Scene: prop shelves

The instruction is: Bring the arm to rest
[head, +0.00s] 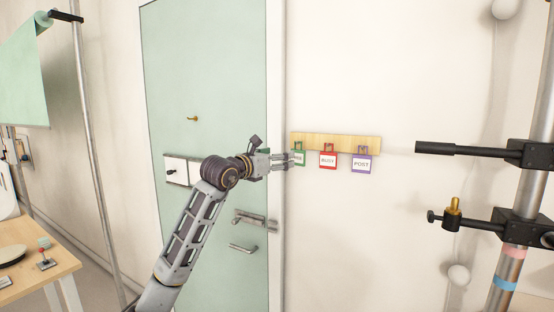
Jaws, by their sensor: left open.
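My left arm comes up from the bottom of the head view, and its gripper (290,161) points right. The gripper is open, in front of the left end of a wooden rail (345,143) on the wall. A green tag (299,158) hangs there, partly hidden by the fingertips; I cannot tell whether they touch it. A red tag (328,160) and a purple tag (361,163) marked POST hang to its right. My right gripper is not in view.
A pale green door (215,70) with a metal handle (243,248) stands behind my arm. A metal pole (519,230) with black clamps rises at right. A wooden table (50,260) is at lower left. The space before the wall at centre right is clear.

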